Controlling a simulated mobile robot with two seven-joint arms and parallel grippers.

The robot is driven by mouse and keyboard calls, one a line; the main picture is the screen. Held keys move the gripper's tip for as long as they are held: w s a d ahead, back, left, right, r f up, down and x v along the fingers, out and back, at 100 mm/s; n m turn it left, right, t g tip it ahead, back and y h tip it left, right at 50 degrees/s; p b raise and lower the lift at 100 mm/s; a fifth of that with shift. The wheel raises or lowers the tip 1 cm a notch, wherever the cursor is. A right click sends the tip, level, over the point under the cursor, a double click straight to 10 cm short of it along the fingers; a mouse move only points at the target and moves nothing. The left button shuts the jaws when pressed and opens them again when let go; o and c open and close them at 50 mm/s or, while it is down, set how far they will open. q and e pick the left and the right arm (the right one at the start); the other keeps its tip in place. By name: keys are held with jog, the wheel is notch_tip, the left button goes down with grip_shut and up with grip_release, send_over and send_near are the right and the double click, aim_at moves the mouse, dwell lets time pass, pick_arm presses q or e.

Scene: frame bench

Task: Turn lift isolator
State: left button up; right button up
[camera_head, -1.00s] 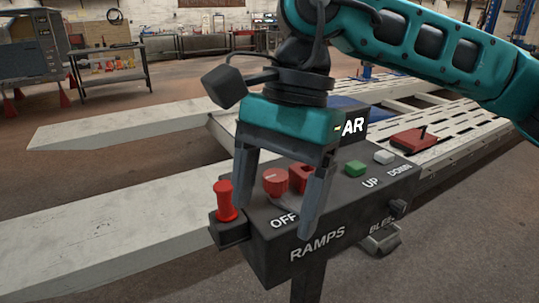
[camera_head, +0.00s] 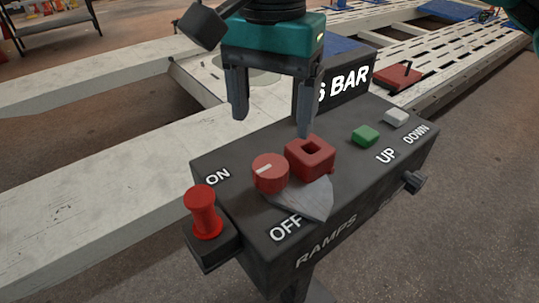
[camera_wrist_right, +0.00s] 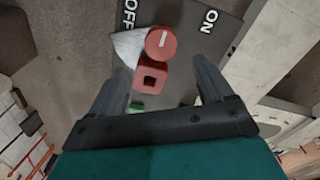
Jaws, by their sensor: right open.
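The lift isolator is a round red knob (camera_head: 269,174) with a short white mark, on the dark control box (camera_head: 350,165) between the words ON and OFF. It also shows in the right wrist view (camera_wrist_right: 161,43). A red square block with a square hole (camera_head: 310,158) sits right beside the knob, and a grey pointed plate (camera_head: 308,200) lies by both. My right gripper (camera_head: 270,124) is open and empty, pointing down above and behind the knob. In the right wrist view the knob and block show ahead between its fingers (camera_wrist_right: 163,75). My left gripper is not in view.
A red plunger button (camera_head: 204,212) stands at the box's left end. A green button (camera_head: 365,136) and a white button (camera_head: 396,117) are to the right. The raised S BAR panel (camera_head: 345,88) stands behind the right gripper. Pale lift ramps (camera_head: 90,195) lie beyond.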

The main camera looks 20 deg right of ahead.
aim_at(270, 165)
notch_tip(270, 165, down, 9)
jog(key=shift+w+f, duration=0.1)
jog(key=shift+c, duration=0.5)
grip_shut()
dwell(0.4)
jog(key=shift+b, duration=0.3)
